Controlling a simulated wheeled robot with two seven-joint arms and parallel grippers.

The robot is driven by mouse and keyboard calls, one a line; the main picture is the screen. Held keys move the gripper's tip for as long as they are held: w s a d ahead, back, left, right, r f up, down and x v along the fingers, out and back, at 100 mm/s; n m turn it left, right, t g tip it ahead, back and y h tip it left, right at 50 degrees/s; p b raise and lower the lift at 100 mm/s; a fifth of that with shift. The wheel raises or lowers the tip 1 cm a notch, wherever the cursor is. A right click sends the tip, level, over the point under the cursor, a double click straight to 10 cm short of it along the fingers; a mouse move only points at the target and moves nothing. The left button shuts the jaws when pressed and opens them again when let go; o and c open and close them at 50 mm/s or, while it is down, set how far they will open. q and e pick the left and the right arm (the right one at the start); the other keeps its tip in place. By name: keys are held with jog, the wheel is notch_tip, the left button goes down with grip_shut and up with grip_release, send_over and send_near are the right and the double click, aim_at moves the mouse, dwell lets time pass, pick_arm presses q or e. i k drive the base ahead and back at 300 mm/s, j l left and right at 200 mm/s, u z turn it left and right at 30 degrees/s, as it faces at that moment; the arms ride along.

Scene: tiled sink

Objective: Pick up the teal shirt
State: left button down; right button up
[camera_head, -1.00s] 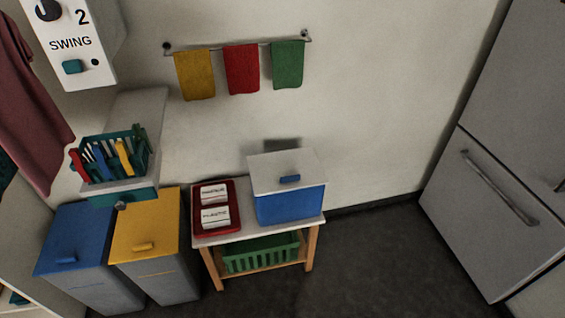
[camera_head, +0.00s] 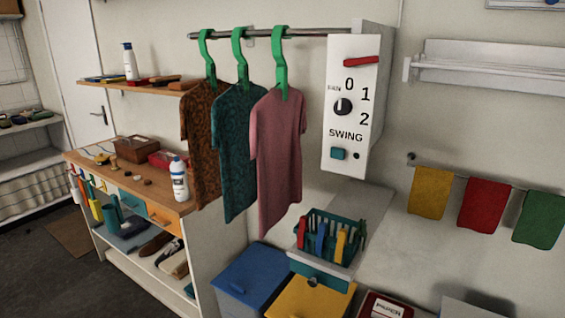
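The teal shirt (camera_head: 238,150) has a dark pattern and hangs from a green hanger (camera_head: 240,62) on a metal rail (camera_head: 300,33). It is the middle one of three shirts. A brown-orange patterned shirt (camera_head: 200,140) hangs to its left. A pink shirt (camera_head: 278,155) hangs to its right and covers part of its right side. Neither of my grippers shows in the head view.
A white control box (camera_head: 350,105) marked SWING stands at the rail's right end. A wooden-topped shelf unit (camera_head: 130,185) with bottles and boxes stands left below the shirts. Blue (camera_head: 250,275) and yellow (camera_head: 310,300) bins stand below.

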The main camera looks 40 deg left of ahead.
aim_at(231, 112)
jog(key=j+u, duration=0.1)
jog(key=u, duration=0.3)
jog(key=i+u, duration=0.1)
jog(key=u, duration=0.3)
jog(key=i+u, duration=0.1)
jog(key=u, duration=0.3)
